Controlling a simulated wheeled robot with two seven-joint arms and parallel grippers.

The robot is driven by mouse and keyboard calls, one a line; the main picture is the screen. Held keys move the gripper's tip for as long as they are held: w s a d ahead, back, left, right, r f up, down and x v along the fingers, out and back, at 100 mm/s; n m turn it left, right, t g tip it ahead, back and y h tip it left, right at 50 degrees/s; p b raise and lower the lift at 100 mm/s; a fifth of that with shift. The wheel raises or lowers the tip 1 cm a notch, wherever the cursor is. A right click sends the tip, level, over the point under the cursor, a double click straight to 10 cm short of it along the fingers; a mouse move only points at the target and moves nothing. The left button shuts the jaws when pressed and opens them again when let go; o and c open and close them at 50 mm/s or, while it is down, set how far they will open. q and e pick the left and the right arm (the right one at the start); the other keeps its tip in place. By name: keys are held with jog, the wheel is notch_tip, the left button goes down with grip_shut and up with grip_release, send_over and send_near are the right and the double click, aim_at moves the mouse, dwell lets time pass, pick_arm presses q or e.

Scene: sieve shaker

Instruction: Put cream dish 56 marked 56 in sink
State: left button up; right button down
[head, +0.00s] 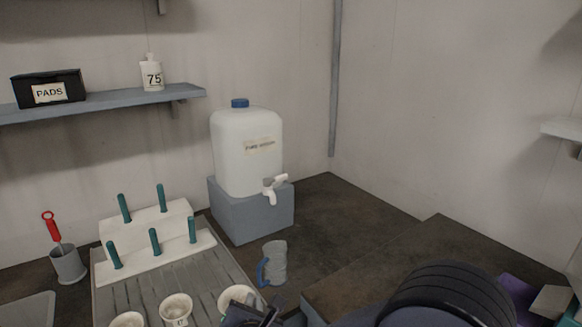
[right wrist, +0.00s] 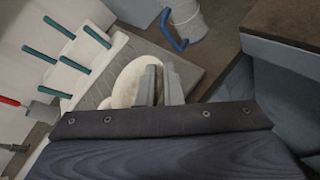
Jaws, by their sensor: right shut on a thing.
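My right gripper (head: 256,314) is at the bottom middle of the head view, by the right end of a row of cream dishes. It is shut on the rightmost cream dish (head: 236,294); in the right wrist view the fingers (right wrist: 159,86) close at the side of this round cream dish (right wrist: 126,84). No number can be read on it. A middle cream dish (head: 176,307) bears a small mark too small to read, and a left cream dish (head: 127,320) is cut off by the lower edge. My left gripper is out of view. I cannot make out a sink for certain.
A grey ribbed drainboard (head: 150,295) holds a white rack with teal pegs (head: 150,228). A grey mug with blue handle (head: 275,262) stands close beyond my gripper. A water container (head: 246,150) sits on a grey block (head: 258,212). A brown raised surface (head: 385,262) rises at right.

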jog(key=w+d+m+h, duration=0.1)
jog(key=d, duration=0.4)
jog(key=w+d+m+h+p, duration=0.1)
jog(key=d, duration=0.5)
jog(key=w+d+r+h+p, duration=0.1)
jog(key=d, duration=0.5)
jog(key=shift+m+h, duration=0.4)
jog(key=d, duration=0.3)
jog(key=s+d+m+h, duration=0.1)
jog(key=d, duration=0.3)
jog(key=d+m+h+p, duration=0.1)
jog(key=d, duration=0.3)
jog(key=shift+s+d+f, duration=0.2)
jog(key=shift+f, duration=0.2)
